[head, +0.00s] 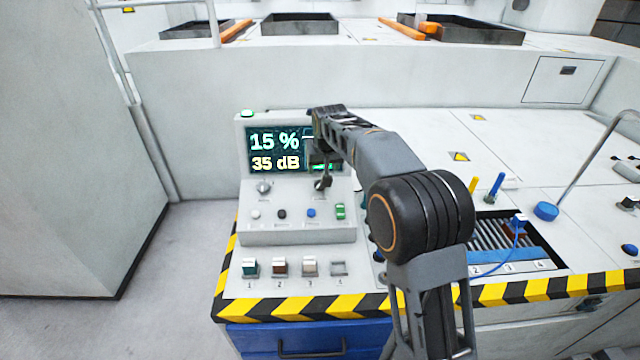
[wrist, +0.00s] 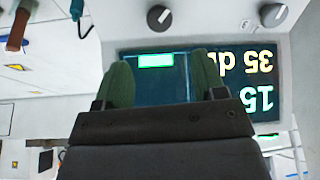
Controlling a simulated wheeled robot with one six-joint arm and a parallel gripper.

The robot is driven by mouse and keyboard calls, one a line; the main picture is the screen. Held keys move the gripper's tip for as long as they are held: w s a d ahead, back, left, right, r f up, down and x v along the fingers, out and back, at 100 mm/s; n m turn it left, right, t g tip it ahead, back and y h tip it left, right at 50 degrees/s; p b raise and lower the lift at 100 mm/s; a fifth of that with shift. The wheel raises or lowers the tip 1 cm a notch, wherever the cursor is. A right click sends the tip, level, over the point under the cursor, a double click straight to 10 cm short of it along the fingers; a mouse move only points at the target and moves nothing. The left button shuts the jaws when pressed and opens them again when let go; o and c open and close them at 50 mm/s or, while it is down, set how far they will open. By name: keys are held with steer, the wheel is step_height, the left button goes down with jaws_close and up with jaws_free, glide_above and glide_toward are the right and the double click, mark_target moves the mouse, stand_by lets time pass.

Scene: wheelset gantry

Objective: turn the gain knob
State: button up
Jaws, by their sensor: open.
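The left knob (head: 264,187) is clear in the head view and shows at the upper right of the wrist view (wrist: 273,14). The other knob (wrist: 159,17) is at the top middle of the wrist view; in the head view my gripper partly covers it. I cannot read which is labelled gain. My gripper (wrist: 162,72) is open and empty, its green fingers apart in front of the screen. The right-hand knob lies beyond the fingertips, in line with the gap, not between them.
The screen (head: 274,150) reads 15 % and 35 dB; my arm hides its right part. Small buttons and a green switch (head: 340,211) sit below the knobs. Numbered sockets line the front. A blue cable and blue post (head: 496,186) stand to the right.

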mark_target(319, 186)
steer(key=x, duration=1)
steer(key=shift+f, duration=0.1)
steer(key=shift+c, duration=0.3)
steer(key=c, duration=0.8)
steer(key=shift+c, duration=0.2)
